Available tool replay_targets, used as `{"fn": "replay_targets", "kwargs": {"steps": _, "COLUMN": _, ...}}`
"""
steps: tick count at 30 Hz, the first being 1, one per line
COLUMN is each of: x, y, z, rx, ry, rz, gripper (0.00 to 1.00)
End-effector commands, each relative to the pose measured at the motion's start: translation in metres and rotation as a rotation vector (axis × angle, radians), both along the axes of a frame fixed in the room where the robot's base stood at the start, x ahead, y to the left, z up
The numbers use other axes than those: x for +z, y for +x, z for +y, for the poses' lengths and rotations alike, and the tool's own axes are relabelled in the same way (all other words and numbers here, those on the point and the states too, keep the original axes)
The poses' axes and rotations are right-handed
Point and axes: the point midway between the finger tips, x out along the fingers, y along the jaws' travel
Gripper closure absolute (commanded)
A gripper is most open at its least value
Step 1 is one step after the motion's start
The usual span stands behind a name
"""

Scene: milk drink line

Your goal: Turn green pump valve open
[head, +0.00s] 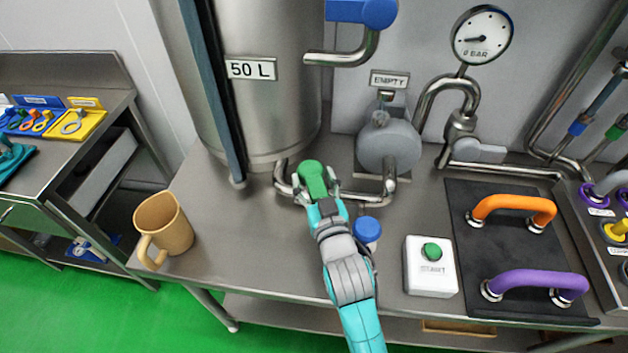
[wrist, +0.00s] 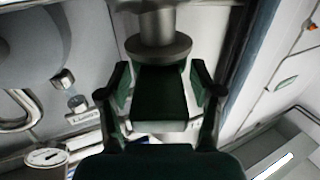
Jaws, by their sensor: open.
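The green valve handle (head: 313,178) sits on the pipe low in front of the steel tank, left of the grey pump (head: 389,147). My gripper (head: 315,192) reaches it from the front, with one finger on each side of the handle. In the wrist view the dark green handle (wrist: 160,92) runs from a round metal stem (wrist: 158,45) into the space between my open fingers (wrist: 160,100). Narrow gaps seem to show beside it; contact cannot be told. My wrist hides part of the pipe and bench.
The steel tank (head: 277,110) marked 50 L stands behind. A tan mug (head: 165,225) is at left. A blue cap (head: 367,229) is close right of my wrist, then a white START box (head: 430,273) and orange (head: 513,207) and purple (head: 535,283) handles. Bench left of my gripper is clear.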

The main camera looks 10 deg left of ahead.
Motion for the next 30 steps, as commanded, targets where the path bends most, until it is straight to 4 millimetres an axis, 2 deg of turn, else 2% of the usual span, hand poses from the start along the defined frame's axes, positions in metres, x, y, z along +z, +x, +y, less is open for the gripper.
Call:
{"fn": "replay_targets", "kwargs": {"steps": 9, "x": 0.054, "y": 0.0, "z": 0.0, "rx": 0.0, "ry": 0.003, "rz": -0.005, "gripper": 0.35}}
{"fn": "replay_targets", "kwargs": {"steps": 15, "x": 0.083, "y": 0.0, "z": 0.001, "rx": 0.001, "ry": 0.002, "rz": -0.002, "gripper": 0.35}}
{"fn": "replay_targets", "kwargs": {"steps": 21, "x": 0.094, "y": 0.0, "z": 0.0, "rx": 0.001, "ry": 0.0, "rz": 0.001, "gripper": 0.35}}
{"fn": "replay_targets", "kwargs": {"steps": 29, "x": 0.095, "y": 0.0, "z": 0.0, "rx": 0.001, "ry": 0.0, "rz": 0.001, "gripper": 0.35}}
{"fn": "replay_targets", "kwargs": {"steps": 30, "x": 0.094, "y": 0.0, "z": 0.001, "rx": 0.001, "ry": -0.001, "rz": 0.002, "gripper": 0.45}}
